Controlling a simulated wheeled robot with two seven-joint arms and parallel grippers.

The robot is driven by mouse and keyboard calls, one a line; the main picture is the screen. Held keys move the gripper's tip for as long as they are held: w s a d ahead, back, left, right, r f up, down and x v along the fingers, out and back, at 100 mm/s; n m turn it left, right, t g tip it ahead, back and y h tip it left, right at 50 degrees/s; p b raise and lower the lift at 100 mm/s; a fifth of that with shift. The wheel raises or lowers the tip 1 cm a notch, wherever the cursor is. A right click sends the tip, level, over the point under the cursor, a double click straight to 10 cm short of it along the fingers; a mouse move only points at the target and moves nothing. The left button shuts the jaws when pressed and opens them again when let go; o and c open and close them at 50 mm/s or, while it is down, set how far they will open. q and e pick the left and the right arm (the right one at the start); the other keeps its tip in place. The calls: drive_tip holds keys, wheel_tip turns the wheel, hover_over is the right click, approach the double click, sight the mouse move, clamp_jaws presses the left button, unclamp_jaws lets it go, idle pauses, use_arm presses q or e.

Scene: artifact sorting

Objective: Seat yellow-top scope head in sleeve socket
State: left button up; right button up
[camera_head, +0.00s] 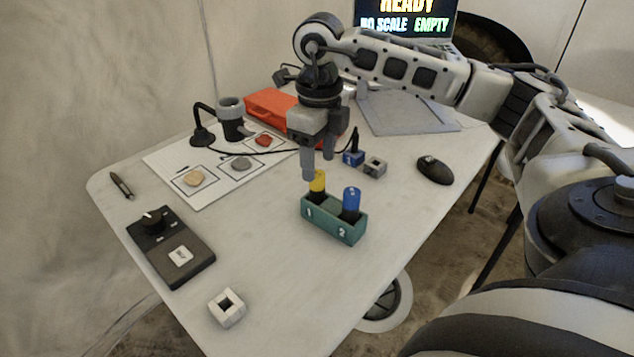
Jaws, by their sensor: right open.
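The yellow-top scope head (317,184) stands upright in slot 1 of a green two-slot holder (330,229). A blue-top head (351,200) stands in slot 2. My right gripper (318,166) points down, open, with its fingertips just above the yellow top. I cannot tell whether they touch it. A small grey block with a square opening (375,167) sits behind the holder beside a blue block (352,158); a pale block with a square opening (227,307) lies at the near edge. I cannot tell which thing is the sleeve socket. My left gripper is out of view.
A dark cylinder with a grey top (232,119) and a cable stands by a white sheet (212,197) holding several small pieces. An orange case (270,105) is behind. A black control box (170,248), a pen (122,185) and a mouse (435,170) lie around. The table's front middle is clear.

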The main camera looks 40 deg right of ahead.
sight(317, 173)
drive_tip(key=shift+w+f, duration=0.15)
drive_tip(key=shift+f, duration=2.85)
drive_tip(key=c, duration=1.1)
